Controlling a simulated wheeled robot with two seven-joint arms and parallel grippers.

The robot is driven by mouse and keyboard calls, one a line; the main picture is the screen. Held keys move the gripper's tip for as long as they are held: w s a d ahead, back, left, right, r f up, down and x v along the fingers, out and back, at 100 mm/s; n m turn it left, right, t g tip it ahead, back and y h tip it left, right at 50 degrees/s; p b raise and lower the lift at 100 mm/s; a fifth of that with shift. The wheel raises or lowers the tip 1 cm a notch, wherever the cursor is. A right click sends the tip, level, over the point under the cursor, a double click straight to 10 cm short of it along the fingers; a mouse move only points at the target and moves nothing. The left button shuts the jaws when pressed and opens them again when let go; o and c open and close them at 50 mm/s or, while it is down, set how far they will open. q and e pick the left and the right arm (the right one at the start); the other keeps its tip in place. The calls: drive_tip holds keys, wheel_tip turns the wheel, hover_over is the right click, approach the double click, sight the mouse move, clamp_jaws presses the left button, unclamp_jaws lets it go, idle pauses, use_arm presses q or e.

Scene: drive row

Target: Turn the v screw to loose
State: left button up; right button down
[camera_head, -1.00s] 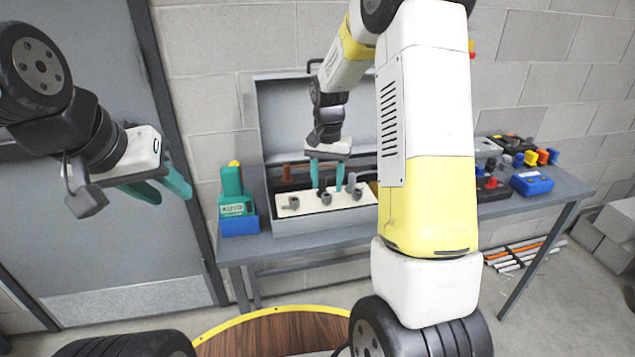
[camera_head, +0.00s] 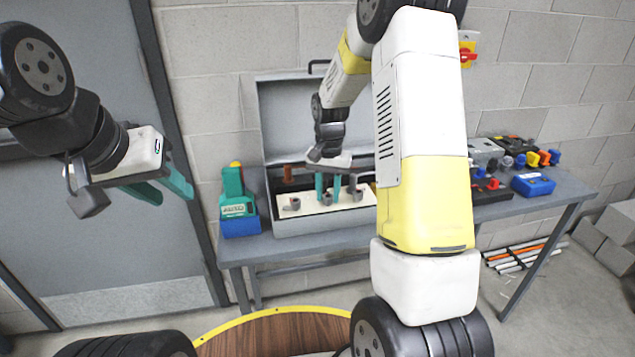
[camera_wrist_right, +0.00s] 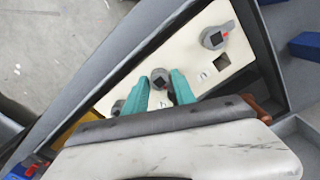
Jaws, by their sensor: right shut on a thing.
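A cream panel (camera_head: 308,208) inside the open grey case carries several grey screws. The middle screw (camera_head: 326,198) stands between the teal fingers of my right gripper (camera_head: 328,189). In the right wrist view the fingertips (camera_wrist_right: 160,88) close on this grey screw (camera_wrist_right: 160,78), which has a dark square centre. I cannot read which one is marked v. My left gripper (camera_head: 166,192) is open and empty, in front of the door.
The grey case (camera_head: 275,224) stands on a grey bench (camera_head: 550,196), its lid raised behind my right gripper. A green tool in a blue holder (camera_head: 239,222) stands left of it. A blue box (camera_head: 532,185) and coloured knobs are at the right. My right arm hides the bench's middle.

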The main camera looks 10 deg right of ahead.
drive_tip(key=n, duration=1.2)
drive_tip(key=shift+n, duration=1.9)
drive_tip(key=c, duration=1.1)
unclamp_jaws()
